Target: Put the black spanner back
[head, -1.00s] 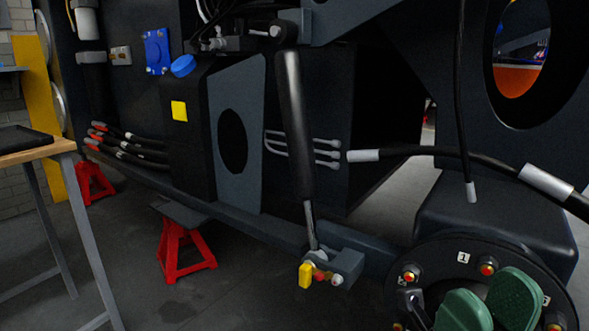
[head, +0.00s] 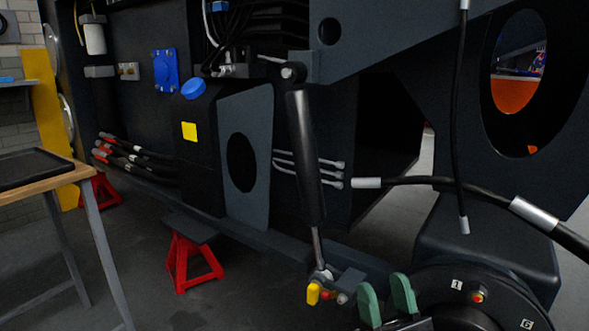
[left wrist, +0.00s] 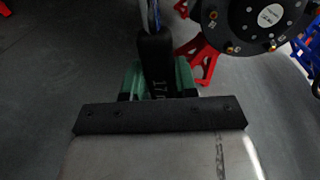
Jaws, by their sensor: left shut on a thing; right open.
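The black spanner (left wrist: 157,62) shows in the left wrist view as a dark handle with a pale "17" marking and a shiny part beyond it. My left gripper (left wrist: 158,80), with green pads, is shut on this handle. The spanner hangs clear of the grey floor there. Neither the left gripper nor the spanner is in the head view. My right gripper (head: 386,298) is at the bottom of the head view, its two green fingers apart and nothing between them. It is in front of the black round hub.
A wooden-topped bench (head: 60,188) with a black tray (head: 35,168) stands at the left. The dark harvester chassis with a hydraulic cylinder (head: 306,155) fills the middle. A red stand (head: 193,262) is under it. The numbered hub (head: 500,300) is at the lower right. Floor between bench and stand is clear.

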